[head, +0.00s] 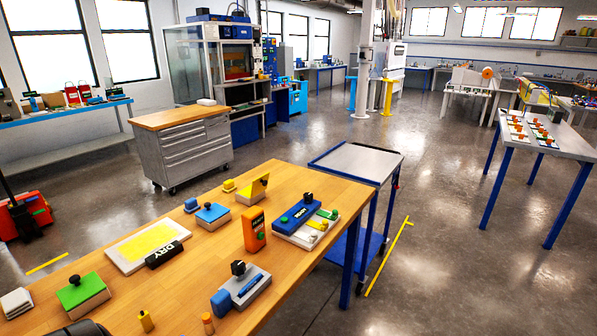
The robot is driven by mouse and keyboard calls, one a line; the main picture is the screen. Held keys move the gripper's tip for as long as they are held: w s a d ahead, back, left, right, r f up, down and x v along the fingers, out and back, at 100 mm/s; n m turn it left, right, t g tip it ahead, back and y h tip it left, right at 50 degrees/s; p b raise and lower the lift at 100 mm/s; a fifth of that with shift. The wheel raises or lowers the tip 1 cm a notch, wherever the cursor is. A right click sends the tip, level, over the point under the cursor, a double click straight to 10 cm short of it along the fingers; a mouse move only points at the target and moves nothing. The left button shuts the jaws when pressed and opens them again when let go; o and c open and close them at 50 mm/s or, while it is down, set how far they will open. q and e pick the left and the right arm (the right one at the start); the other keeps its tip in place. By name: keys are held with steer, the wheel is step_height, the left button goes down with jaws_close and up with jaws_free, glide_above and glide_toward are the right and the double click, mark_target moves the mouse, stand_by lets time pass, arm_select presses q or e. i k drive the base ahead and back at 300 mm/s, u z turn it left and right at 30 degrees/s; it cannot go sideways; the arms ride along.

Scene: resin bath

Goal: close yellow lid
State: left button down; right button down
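The yellow lid (259,184) is raised and tilted up above a small pale box (247,197) on the far part of the wooden table. The lid appears to meet the box along one side, with a dark mark on its face. Neither of my grippers can be made out in the head view. A dark rounded shape at the bottom left edge is cut off, and I cannot tell what it is.
On the wooden table (190,268) nearby are a blue-lidded box (212,214), a green-lidded box (82,291), an orange device (254,229), a blue-topped unit (297,214) and a yellow-centred white tray (146,243). A small yellow block (229,185) sits left of the yellow lid.

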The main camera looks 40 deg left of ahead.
mark_target(259, 185)
steer(key=i, duration=0.95)
steer(key=u, duration=2.9)
